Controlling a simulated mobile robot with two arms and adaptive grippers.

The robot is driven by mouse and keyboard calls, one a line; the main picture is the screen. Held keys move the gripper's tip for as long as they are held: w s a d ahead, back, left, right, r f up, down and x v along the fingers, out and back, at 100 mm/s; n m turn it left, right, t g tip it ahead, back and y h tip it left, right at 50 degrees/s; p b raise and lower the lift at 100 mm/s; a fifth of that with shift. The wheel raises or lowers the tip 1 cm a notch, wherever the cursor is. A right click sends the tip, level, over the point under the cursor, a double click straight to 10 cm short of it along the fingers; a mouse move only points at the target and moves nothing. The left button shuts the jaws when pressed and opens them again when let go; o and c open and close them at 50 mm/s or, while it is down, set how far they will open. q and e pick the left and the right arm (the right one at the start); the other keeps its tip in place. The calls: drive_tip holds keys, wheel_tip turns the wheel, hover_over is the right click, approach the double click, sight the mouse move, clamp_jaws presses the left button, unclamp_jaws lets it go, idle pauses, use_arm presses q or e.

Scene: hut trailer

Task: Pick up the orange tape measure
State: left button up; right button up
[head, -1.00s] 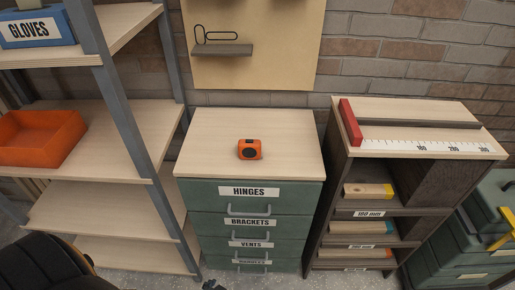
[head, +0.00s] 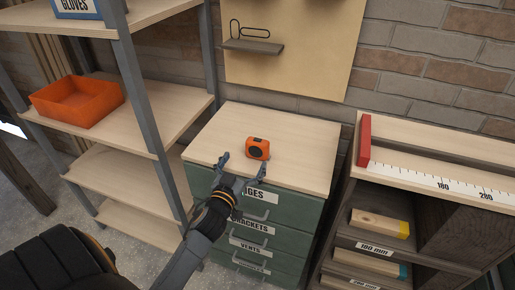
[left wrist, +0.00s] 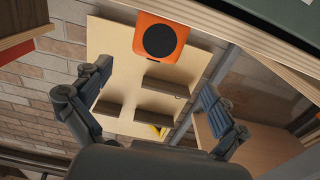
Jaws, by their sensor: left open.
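The orange tape measure (head: 258,148), with a dark round face, sits on the pale top of the green drawer cabinet (head: 290,165). It also shows in the left wrist view (left wrist: 160,38), at the top centre beyond my fingers. My left gripper (head: 242,168) is open and empty at the cabinet's front edge, just short of the tape measure and apart from it. In the left wrist view the spread fingers of my left gripper (left wrist: 155,82) stand left and right, with nothing between them. My right gripper is not in view.
A shelf rack with an orange bin (head: 78,100) stands to the left. A unit with a red stop, a ruler (head: 430,180) and wood blocks is to the right. A pegboard (head: 310,60) hangs behind. The rest of the cabinet top is bare.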

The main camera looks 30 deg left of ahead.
sight(255, 148)
use_arm(q)
drive_tip(key=x, duration=0.3)
drive_tip(key=shift+w+d, duration=0.1)
drive_tip(key=shift+x, duration=0.75)
drive_tip(key=x, duration=0.3)
drive_tip(key=p+x, duration=0.1)
drive_tip(key=shift+w+d+f, duration=0.15)
drive_tip(key=shift+w+f, duration=0.2)
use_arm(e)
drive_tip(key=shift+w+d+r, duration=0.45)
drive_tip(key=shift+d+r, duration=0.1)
use_arm(q)
drive_tip(key=shift+s, duration=0.1)
drive_tip(key=c, duration=1.3)
drive_tip(key=shift+c, duration=1.3)
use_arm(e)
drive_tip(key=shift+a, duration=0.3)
use_arm(q)
drive_tip(key=shift+r, duration=0.15)
